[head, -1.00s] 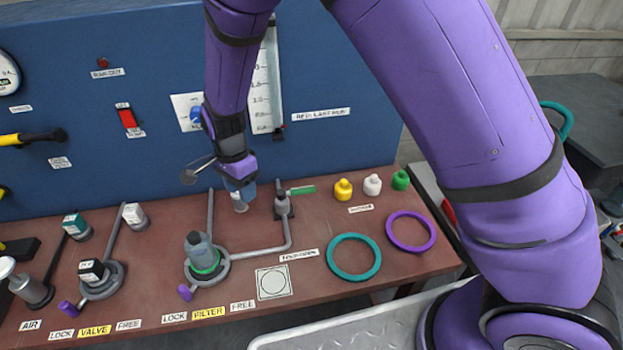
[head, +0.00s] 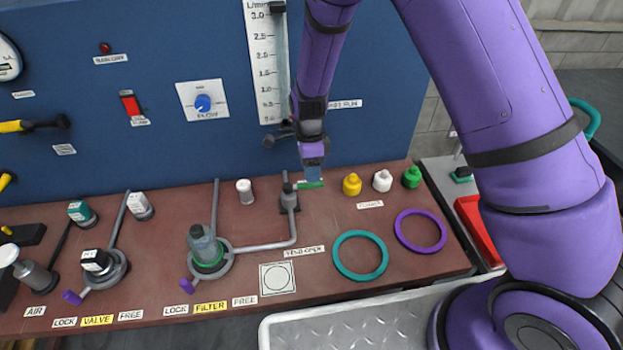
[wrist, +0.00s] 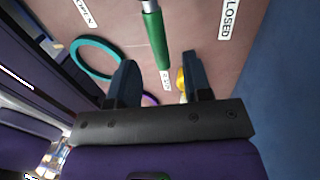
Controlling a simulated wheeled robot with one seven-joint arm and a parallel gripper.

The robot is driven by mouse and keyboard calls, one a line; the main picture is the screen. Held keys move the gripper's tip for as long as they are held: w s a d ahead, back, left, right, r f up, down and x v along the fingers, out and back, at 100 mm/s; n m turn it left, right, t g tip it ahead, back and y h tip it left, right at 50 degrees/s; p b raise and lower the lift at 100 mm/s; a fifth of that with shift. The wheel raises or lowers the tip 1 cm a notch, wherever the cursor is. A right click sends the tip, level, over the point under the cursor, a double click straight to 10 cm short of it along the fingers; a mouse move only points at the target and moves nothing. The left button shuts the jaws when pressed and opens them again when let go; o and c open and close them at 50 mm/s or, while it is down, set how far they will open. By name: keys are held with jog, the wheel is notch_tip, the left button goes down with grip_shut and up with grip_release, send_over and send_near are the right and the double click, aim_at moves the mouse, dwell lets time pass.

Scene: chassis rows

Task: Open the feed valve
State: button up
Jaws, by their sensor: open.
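The feed valve (head: 290,198) is a small grey body on the pipe at the back of the bench, with a green lever handle (head: 309,185) pointing right along the blue panel. My gripper (head: 313,176) is open, pointing down at the handle and partly covering it in the head view. In the wrist view, the green handle (wrist: 155,38) runs down toward the gap between my two fingers (wrist: 160,68), its end between the fingertips in the picture. I cannot tell whether they touch. A CLOSED label (wrist: 229,18) is to the right of the handle.
Yellow (head: 352,185), white (head: 382,181) and green (head: 411,177) caps stand just right of the valve. A teal ring (head: 337,262) and a purple ring (head: 401,236) lie in front. The blue panel (head: 375,135) rises close behind my gripper.

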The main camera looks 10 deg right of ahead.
aim_at(305, 186)
jog(key=shift+s+f, duration=0.2)
jog(key=shift+f, duration=0.7)
jog(key=shift+s+f, duration=0.15)
jog(key=shift+f, duration=0.7)
grip_shut()
